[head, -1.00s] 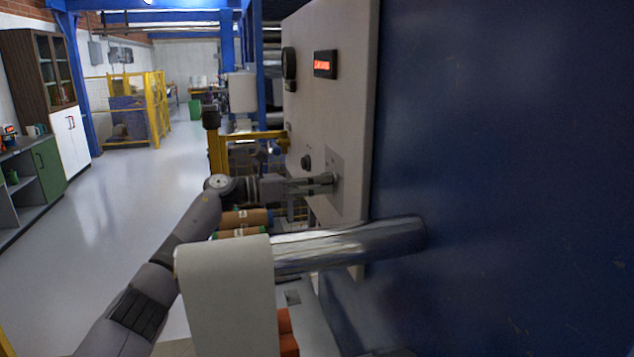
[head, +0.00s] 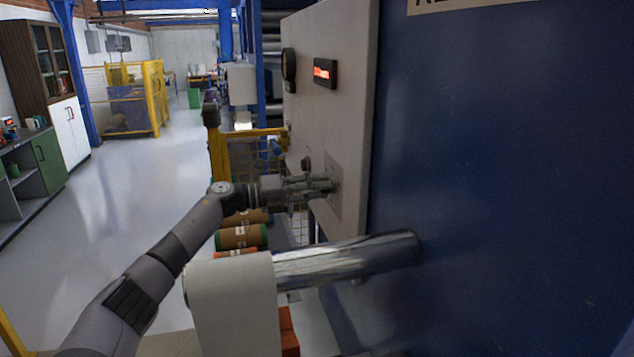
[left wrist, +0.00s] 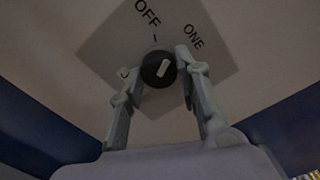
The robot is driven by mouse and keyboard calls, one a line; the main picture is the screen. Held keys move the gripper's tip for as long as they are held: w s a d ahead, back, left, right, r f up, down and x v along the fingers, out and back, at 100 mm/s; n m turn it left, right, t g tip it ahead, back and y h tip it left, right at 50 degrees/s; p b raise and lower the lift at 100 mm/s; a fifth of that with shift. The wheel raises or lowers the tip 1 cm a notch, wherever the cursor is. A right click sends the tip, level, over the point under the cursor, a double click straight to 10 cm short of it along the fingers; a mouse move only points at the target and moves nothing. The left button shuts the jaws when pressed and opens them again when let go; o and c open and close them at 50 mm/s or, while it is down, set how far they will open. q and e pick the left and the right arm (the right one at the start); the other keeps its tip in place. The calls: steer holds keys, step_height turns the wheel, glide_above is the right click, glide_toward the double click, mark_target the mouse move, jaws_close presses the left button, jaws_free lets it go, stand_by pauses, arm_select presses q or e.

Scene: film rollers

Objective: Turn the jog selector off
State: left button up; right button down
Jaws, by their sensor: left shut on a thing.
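The plate reads OFF at the top and ONE at the right; a label at the left is partly hidden. My right gripper is not in view.
A shiny metal roller (head: 345,260) sticks out below the arm. Open floor (head: 140,180) lies to the left.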

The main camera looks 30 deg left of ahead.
arm_select(q)
steer(key=shift+r+n+p, duration=0.2)
steer(key=shift+n+p, duration=1.95)
steer(key=shift+n, duration=1.15)
steer(key=o, duration=1.1)
steer(key=shift+f, duration=0.15)
steer(key=shift+o, duration=0.2)
steer(key=v, duration=1.2)
